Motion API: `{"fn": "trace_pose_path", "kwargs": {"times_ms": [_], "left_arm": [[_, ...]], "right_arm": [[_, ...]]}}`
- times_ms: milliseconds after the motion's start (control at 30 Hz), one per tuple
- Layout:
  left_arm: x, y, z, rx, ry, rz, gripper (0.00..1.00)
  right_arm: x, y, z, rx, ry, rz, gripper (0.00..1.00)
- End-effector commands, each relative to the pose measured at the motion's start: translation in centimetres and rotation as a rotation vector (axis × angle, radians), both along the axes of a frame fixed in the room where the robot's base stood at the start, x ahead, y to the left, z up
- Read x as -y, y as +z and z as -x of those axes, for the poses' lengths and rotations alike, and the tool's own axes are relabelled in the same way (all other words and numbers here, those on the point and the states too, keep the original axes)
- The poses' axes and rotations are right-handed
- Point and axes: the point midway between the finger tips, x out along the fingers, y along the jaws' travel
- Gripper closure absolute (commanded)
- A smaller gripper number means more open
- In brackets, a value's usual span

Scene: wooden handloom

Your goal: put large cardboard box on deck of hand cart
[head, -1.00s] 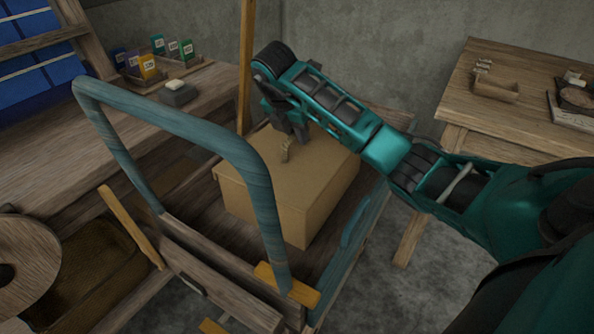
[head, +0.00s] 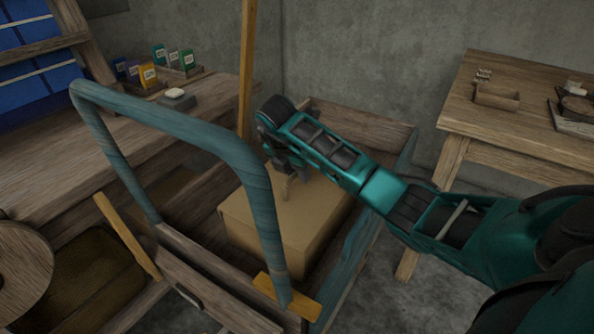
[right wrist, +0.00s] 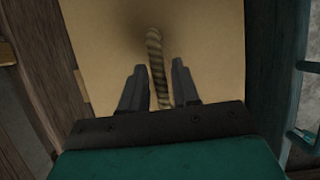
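The large cardboard box (head: 290,222) sits inside the wooden hand cart (head: 225,268), upright and level, behind the cart's blue-green handle (head: 258,190). Its underside is hidden, so I cannot tell whether it touches the deck. A short rope handle (right wrist: 156,62) rises from the box's top. My right gripper (head: 287,182) is over the box top, pointing down. In the right wrist view its fingers (right wrist: 157,85) stand on both sides of the rope, with narrow gaps showing, so it looks open around the rope. My left gripper is not in view.
A wooden workbench (head: 120,135) with small labelled boxes stands left of the cart. A wooden table (head: 520,135) with a small tray is at the right. A wooden post (head: 246,80) rises beside the cart. Bare floor (head: 365,300) shows to the cart's right.

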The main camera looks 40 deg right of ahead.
Motion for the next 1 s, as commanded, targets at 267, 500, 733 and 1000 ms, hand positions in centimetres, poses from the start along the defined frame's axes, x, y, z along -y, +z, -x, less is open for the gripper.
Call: {"fn": "trace_pose_path", "kwargs": {"times_ms": [267,500,733,1000], "left_arm": [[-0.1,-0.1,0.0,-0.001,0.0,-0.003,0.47],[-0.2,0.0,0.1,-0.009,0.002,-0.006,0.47],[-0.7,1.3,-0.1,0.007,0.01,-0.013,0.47],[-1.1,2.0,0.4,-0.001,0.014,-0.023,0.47]], "right_arm": [[0.0,0.0,0.0,0.0,0.0,0.0,0.56],[-0.4,1.4,0.1,0.002,0.001,0.0,0.56],[-2.0,5.9,0.8,0.004,0.002,0.0,0.56],[-3.7,10.4,1.6,0.001,0.0,0.002,0.56]]}}
